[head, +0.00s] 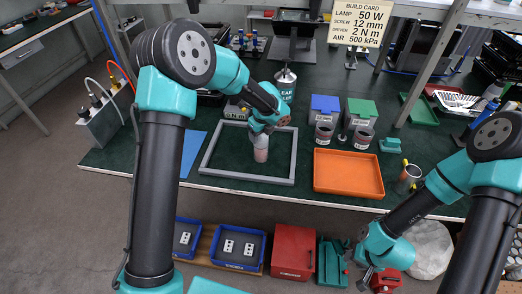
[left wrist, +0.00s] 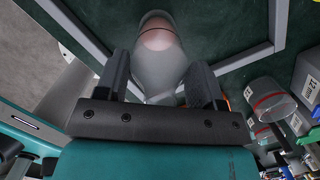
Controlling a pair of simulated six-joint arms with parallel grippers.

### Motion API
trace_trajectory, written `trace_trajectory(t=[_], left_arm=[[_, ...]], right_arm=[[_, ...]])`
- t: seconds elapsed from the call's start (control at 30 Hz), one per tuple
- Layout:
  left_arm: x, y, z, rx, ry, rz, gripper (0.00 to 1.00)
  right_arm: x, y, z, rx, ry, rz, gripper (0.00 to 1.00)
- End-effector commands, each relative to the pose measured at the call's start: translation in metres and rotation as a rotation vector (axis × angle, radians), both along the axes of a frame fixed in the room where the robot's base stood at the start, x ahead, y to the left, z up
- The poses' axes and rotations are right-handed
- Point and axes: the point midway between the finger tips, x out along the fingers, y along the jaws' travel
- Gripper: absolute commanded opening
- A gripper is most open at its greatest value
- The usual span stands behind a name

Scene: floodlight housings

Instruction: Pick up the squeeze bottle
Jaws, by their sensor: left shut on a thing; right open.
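The squeeze bottle (head: 261,154) is pale and translucent with pinkish contents. It is inside the grey frame (head: 207,160) on the dark green bench, under my left gripper (head: 262,133). In the left wrist view the bottle (left wrist: 158,50) is between the two dark fingers of my left gripper (left wrist: 160,75), which is shut on it. The pink part shows at the end away from the palm. I cannot tell whether its base touches the bench. My right gripper (head: 365,278) is open and empty, low at the right, in front of the bench.
An orange tray (head: 348,173) lies right of the frame. Two clear cups (head: 324,134) with red bands and blue and green boxes (head: 361,109) stand behind it. A spray can (head: 286,83) stands behind the frame. A cup with yellow-tipped items (head: 407,178) is at the right.

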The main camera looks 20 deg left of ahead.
Motion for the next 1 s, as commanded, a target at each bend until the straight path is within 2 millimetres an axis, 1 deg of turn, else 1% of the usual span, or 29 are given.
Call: trace_trajectory(t=[0.03, 0.13, 0.17, 0.4, 0.53, 0.97, 1.0], left_arm=[[0.0, 0.0, 0.0, 0.0, 0.0, 0.0, 0.17], [0.0, 0.0, 0.0, 0.0, 0.0, 0.0, 0.07], [0.0, 0.0, 0.001, 0.0, -0.001, 0.0, 0.07], [0.0, 0.0, 0.001, 0.0, -0.001, 0.0, 0.07], [0.001, 0.0, 0.005, 0.0, -0.002, 0.001, 0.07], [0.0, 0.0, 0.038, 0.0, -0.002, 0.0, 0.07], [-0.004, -0.001, 0.036, 0.0, 0.0, -0.002, 0.07]], right_arm=[[0.0, 0.0, 0.0, 0.0, 0.0, 0.0, 0.43], [0.0, 0.0, 0.0, 0.0, 0.0, 0.0, 0.43], [0.0, 0.0, 0.0, 0.0, 0.0, 0.0, 0.43], [0.0, 0.0, 0.0, 0.0, 0.0, 0.0, 0.43], [0.0, 0.0, 0.0, 0.0, 0.0, 0.0, 0.43], [0.0, 0.0, 0.0, 0.0, 0.0, 0.0, 0.43], [0.0, 0.0, 0.0, 0.0, 0.0, 0.0, 0.43]])
